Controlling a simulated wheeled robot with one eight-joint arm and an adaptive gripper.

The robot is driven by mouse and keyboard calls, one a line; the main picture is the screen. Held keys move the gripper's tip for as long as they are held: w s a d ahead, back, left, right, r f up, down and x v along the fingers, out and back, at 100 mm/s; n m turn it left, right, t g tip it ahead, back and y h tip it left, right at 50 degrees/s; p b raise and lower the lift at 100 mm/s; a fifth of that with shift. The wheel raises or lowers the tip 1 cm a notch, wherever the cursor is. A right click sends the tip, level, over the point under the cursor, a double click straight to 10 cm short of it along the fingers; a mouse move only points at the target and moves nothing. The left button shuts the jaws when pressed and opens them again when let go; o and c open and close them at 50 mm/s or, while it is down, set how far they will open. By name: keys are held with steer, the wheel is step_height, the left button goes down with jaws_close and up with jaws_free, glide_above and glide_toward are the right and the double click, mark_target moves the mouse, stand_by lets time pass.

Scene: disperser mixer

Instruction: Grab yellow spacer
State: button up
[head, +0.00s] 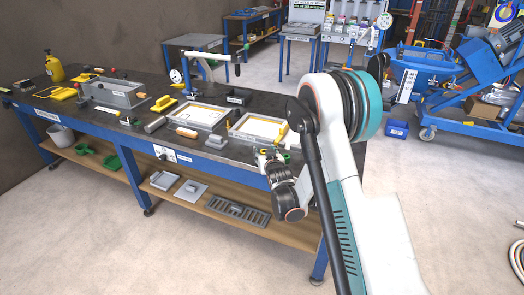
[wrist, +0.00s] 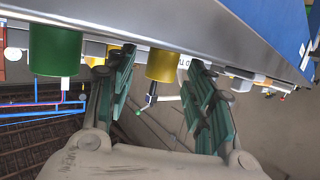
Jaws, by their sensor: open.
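The yellow spacer (wrist: 163,66) is a short smooth cylinder in the wrist view, which looks upside down. It stands at the edge of the grey tabletop and shows between the two green fingers of my gripper (wrist: 160,78). The fingers are open with a gap on each side of it; I cannot tell how far it lies between them. A green cylinder (wrist: 55,50) stands apart, left of the left finger. In the head view my gripper (head: 272,160) is at the near right edge of the workbench, with a small yellow patch beside it; my wrist hides much there.
The dark workbench (head: 150,105) holds two framed trays (head: 200,116) (head: 262,128), a grey metal box (head: 115,95) and a yellow bottle (head: 55,70). A lower shelf (head: 150,180) holds grey plates. A blue machine (head: 480,75) stands at the right. The floor in front is clear.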

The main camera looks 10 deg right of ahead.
steer(key=shift+w, duration=0.15)
steer(key=shift+r, duration=0.1)
steer(key=shift+c, duration=0.6)
steer(key=c, duration=0.7)
steer(key=shift+c, duration=0.2)
steer(key=shift+r, duration=0.1)
